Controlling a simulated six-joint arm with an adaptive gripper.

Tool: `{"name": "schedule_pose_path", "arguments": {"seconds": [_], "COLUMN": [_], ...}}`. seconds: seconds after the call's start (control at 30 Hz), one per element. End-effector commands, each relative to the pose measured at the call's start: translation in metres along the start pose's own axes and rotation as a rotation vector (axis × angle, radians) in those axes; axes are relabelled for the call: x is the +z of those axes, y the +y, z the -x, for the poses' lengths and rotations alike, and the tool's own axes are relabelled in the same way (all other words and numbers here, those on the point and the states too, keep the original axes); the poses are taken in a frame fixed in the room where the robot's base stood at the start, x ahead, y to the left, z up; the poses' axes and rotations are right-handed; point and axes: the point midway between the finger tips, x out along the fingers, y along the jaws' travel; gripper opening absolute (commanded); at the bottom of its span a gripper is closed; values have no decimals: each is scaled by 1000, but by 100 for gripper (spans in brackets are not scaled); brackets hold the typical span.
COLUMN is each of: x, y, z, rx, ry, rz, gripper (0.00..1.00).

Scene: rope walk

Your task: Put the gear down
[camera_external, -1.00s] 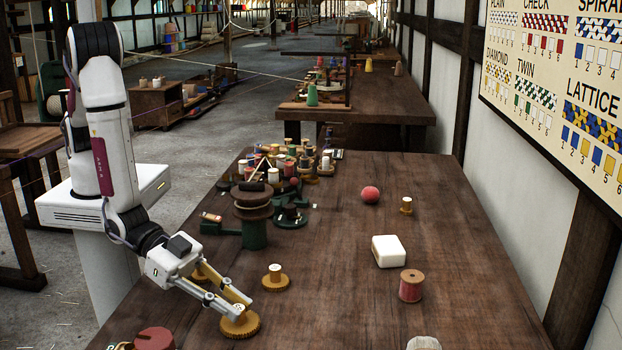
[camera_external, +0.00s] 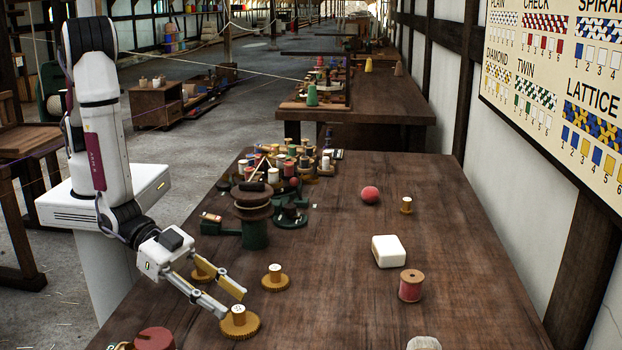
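I cannot tell whether the near finger still touches the hub. A similar gear (camera_external: 275,279) stands behind it to the right, and another (camera_external: 203,272) is partly hidden behind my gripper.
A dark red round piece (camera_external: 154,339) lies at the near left edge. A pink thread spool (camera_external: 411,286), a white block (camera_external: 388,251) and a red ball (camera_external: 370,194) stand on the right. A green winder (camera_external: 254,217) and many spools crowd the back left.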

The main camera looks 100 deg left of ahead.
Motion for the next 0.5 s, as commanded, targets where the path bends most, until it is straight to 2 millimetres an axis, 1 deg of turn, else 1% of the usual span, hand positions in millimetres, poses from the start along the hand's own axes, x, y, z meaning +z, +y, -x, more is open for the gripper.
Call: {"name": "schedule_pose_path", "arguments": {"seconds": [0.5], "x": [0], "y": [1], "z": [69], "rx": [2], "ry": [0], "rz": [-1], "gripper": [33]}}
